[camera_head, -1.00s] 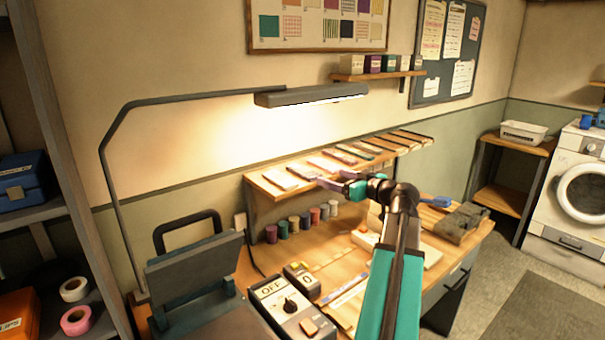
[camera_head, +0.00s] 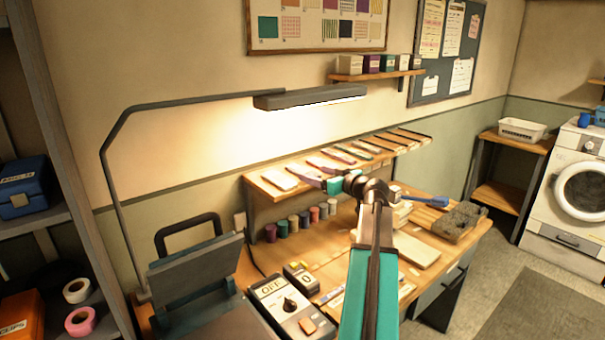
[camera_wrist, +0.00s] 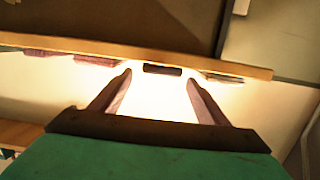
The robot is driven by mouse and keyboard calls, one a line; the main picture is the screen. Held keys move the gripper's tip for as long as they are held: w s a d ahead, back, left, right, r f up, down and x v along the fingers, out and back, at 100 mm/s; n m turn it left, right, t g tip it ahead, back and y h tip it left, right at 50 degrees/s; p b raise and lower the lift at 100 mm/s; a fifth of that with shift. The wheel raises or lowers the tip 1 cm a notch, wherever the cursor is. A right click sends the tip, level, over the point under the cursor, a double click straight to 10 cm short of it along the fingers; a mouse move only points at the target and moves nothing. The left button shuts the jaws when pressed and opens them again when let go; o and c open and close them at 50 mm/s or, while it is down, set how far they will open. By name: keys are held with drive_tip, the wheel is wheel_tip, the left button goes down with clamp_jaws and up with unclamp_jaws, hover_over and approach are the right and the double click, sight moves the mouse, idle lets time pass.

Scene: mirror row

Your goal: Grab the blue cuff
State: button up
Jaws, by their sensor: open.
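My gripper (camera_head: 324,180) is open at the front edge of the wall shelf (camera_head: 262,184) above the workbench. In the wrist view its two fingers (camera_wrist: 159,77) stand apart with nothing between their tips that I can see held. A small dark flat piece (camera_wrist: 162,70) lies at the shelf edge between the fingertips, beyond them. Its colour is too dark against the glare to tell if it is the blue cuff. Several flat pieces lie in a row on the shelf, such as a pale one (camera_head: 280,180). I cannot tell which is the blue cuff.
A lamp (camera_head: 310,96) hangs above the shelf. Several thread spools (camera_head: 293,224) stand under it. A washing machine (camera_head: 575,190) stands at the right.

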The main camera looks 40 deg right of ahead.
sight(305, 172)
drive_tip(key=shift+w+d+f+p, duration=0.1)
drive_tip(key=shift+w+f+p, duration=0.1)
drive_tip(key=shift+w+p, duration=0.45)
drive_tip(key=shift+w+d+f+p, duration=0.1)
drive_tip(key=shift+w+f+p, duration=0.1)
drive_tip(key=shift+w, duration=0.85)
drive_tip(key=shift+w+d+f+p, duration=0.1)
drive_tip(key=shift+w+f+p, duration=0.1)
drive_tip(key=shift+w+p, duration=0.45)
drive_tip(key=shift+w+a, duration=0.1)
drive_tip(key=shift+w, duration=0.05)
drive_tip(key=c, duration=1.1)
drive_tip(key=shift+c, duration=0.2)
drive_tip(key=shift+r+b, duration=0.2)
drive_tip(key=shift+b, duration=0.15)
drive_tip(key=shift+r+b, duration=0.6)
drive_tip(key=shift+r, duration=0.95)
drive_tip(key=s+a+b, duration=0.2)
drive_tip(key=s+a, duration=0.1)
drive_tip(key=s, duration=0.4)
drive_tip(key=s+a+r+b, duration=0.1)
drive_tip(key=s+a+b, duration=0.1)
drive_tip(key=s, duration=0.6)
drive_tip(key=shift+a+r, duration=0.25)
drive_tip(key=shift+a, duration=0.15)
